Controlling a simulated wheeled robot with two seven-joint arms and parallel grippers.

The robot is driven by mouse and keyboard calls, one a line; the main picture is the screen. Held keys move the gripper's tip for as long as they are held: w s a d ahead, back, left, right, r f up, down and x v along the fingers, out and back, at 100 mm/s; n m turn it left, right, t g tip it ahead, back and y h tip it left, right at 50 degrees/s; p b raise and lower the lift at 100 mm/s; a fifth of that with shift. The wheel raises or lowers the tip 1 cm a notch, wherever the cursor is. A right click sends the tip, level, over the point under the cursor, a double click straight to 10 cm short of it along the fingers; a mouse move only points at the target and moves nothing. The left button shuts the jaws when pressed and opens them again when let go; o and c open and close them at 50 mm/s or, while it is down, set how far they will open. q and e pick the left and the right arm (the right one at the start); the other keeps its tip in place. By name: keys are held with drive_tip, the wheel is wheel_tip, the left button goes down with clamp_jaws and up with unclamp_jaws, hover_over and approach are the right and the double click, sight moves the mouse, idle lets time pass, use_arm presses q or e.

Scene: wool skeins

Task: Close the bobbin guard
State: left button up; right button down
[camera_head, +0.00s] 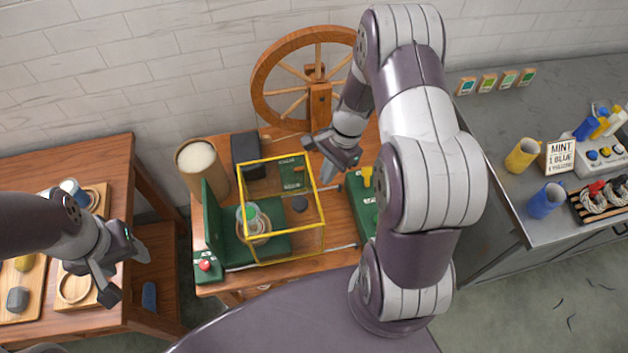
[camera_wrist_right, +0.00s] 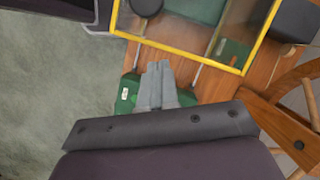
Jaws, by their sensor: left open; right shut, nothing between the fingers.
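The bobbin guard is a clear box with a yellow frame (camera_head: 285,231), sitting over the green winder (camera_head: 243,256) on the middle table. A gap shows between its left side and the upright green end plate (camera_head: 212,222). Through the guard I see a pale bobbin or cup near its left end. My right gripper (camera_head: 326,172) is shut and empty by the guard's right back side. In the right wrist view its fingertips (camera_wrist_right: 158,66) lie close to the yellow frame (camera_wrist_right: 185,56); contact cannot be told. My left gripper (camera_head: 125,272) is open and empty over the left table.
A red button (camera_head: 205,266) is at the winder's front left corner. A wooden spinning wheel (camera_head: 304,85) stands behind, and a cardboard tube (camera_head: 202,170) at the back left. My right arm hides part of the right side. A grey counter (camera_head: 500,135) holds jugs and a sign.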

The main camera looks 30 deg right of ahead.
drive_tip(key=a, duration=0.1)
drive_tip(key=s+a+p, duration=0.1)
drive_tip(key=a, duration=0.2)
drive_tip(key=shift+s+a+f+p, duration=0.15)
drive_tip(key=shift+s+f+p, duration=0.2)
drive_tip(key=shift+f, duration=0.05)
drive_tip(key=shift+a, duration=0.1)
drive_tip(key=shift+w+f, duration=0.2)
drive_tip(key=shift+w, duration=0.05)
hover_over(281, 208)
drive_tip(key=shift+w+a, duration=0.15)
drive_tip(key=shift+a, duration=0.3)
drive_tip(key=shift+d, duration=0.1)
